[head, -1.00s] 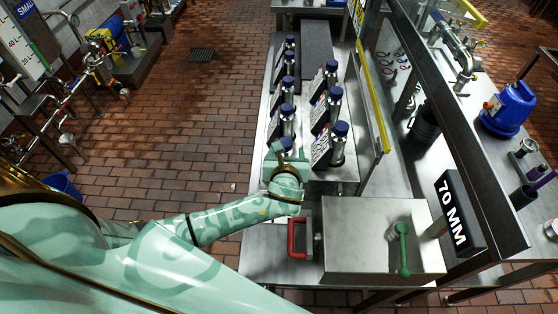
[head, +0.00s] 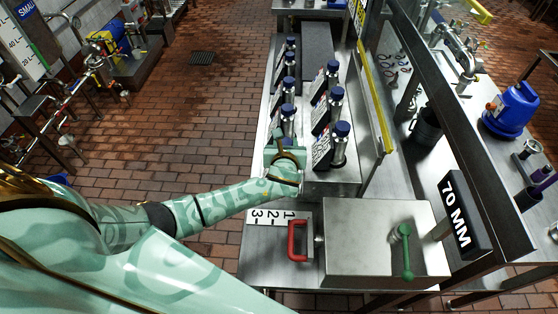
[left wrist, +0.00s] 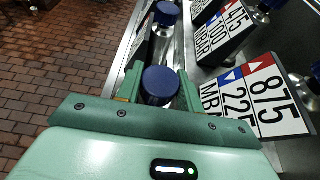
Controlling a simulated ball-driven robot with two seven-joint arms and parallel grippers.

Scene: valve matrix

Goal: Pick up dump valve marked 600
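The valves stand in two rows on a steel rack (head: 322,187), each a steel cylinder with a dark blue cap and a marked plate. No 600 marking is readable in either view. Contact with the cap is not clear. My right gripper is out of view.
Right-row plates (left wrist: 268,95) read 875, 225 and 475, 100 in the wrist view. Another capped valve (left wrist: 166,14) stands just beyond. A steel box (head: 372,240) with a green handle, a red handle (head: 292,240) and a yellow-edged frame (head: 375,95) are nearby.

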